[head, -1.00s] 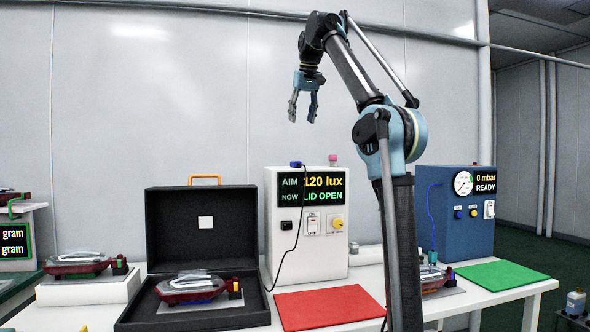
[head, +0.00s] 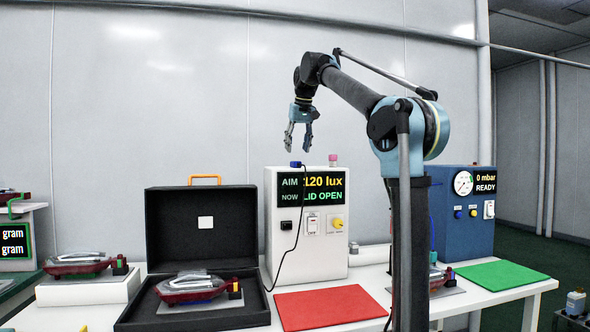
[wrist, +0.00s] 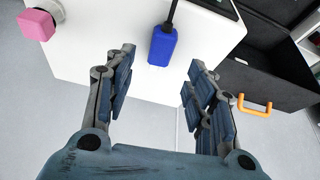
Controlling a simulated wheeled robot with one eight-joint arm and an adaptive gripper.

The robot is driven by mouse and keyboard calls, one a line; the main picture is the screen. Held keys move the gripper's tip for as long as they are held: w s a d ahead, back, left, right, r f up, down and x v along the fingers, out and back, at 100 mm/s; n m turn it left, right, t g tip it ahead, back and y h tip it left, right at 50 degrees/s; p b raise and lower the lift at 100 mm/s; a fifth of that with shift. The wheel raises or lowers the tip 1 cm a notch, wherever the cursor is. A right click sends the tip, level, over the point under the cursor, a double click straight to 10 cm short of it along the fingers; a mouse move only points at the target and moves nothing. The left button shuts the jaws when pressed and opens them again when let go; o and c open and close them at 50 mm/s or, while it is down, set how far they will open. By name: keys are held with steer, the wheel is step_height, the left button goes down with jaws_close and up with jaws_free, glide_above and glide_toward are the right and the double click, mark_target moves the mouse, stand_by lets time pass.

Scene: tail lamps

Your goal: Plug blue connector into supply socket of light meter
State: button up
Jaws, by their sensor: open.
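The blue connector (head: 296,164) rests on top of the white light meter (head: 344,255), near its left edge, with a black cable hanging down the front. The connector (wrist: 163,46) also shows in the wrist view, ahead of and between my fingers and apart from them. My gripper (head: 298,150) is open and empty, pointing down above the connector; it also shows in the wrist view (wrist: 158,72). The meter's front carries a small black socket (head: 286,225), a switch (head: 312,225) and a yellow knob (head: 337,223). Its display reads AIM 120 lux, NOW LID OPEN.
A pink knob (head: 333,160) stands on the meter's top at the right. An open black case (head: 202,229) holding a red tail lamp (head: 196,283) is to the left. A red mat (head: 329,303) lies bare in front. A blue pressure box (head: 470,200) stands right.

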mark_target(295, 164)
steer(key=shift+x, duration=2.95)
steer(key=shift+w+r, duration=0.1)
steer(key=shift+w, duration=0.05)
steer(key=shift+c, duration=0.6)
steer(key=c, duration=1)
